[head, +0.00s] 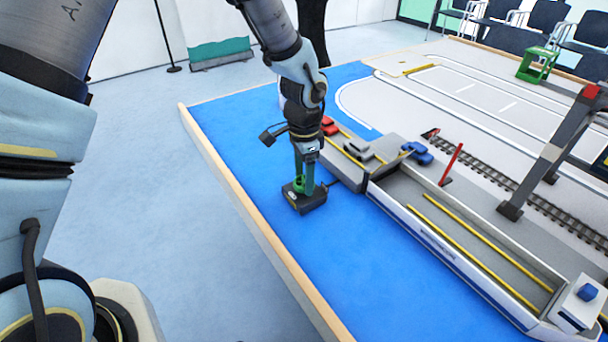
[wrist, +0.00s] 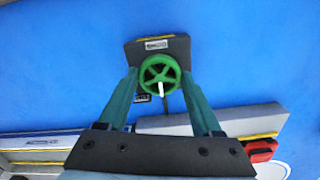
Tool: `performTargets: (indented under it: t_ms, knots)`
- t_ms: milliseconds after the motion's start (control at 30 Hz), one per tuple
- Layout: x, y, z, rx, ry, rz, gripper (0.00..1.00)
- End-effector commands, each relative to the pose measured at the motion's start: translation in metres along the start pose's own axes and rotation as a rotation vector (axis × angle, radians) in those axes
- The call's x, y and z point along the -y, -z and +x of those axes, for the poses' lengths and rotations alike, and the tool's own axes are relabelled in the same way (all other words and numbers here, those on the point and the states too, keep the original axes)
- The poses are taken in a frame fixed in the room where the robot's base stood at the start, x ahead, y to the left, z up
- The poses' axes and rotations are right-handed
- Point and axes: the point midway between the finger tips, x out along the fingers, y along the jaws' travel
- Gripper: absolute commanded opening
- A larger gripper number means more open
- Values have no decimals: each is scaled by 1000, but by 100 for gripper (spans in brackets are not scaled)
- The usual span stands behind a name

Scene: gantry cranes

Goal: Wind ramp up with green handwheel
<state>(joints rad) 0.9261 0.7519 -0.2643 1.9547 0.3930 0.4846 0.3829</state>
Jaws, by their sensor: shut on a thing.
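The green handwheel (wrist: 159,71) sits on a dark box (wrist: 160,48) on the blue floor of the model. In the head view the box (head: 305,200) stands left of the ship's end. My gripper (wrist: 160,77) points down with one green finger on each side of the wheel, shut on its rim. In the head view my gripper (head: 304,184) partly hides the wheel.
The long ship (head: 440,240) with yellow deck lines lies to the right. Red (head: 328,126), grey (head: 357,149) and blue (head: 417,153) toy cars stand around the ramp and quay. A red post (head: 451,164) and a gantry leg (head: 545,165) stand farther right. Blue surface is clear in front.

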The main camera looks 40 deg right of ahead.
Motion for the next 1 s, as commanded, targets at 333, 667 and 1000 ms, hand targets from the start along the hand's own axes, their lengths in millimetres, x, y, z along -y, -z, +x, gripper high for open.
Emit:
performTargets:
  t_ms: [333, 667, 1000]
  knots:
    - [1, 0, -2, -1, 0, 321, 11]
    - [1, 0, -1, -1, 1, 557, 11]
    - [1, 0, 0, -1, 1, 668, 11]
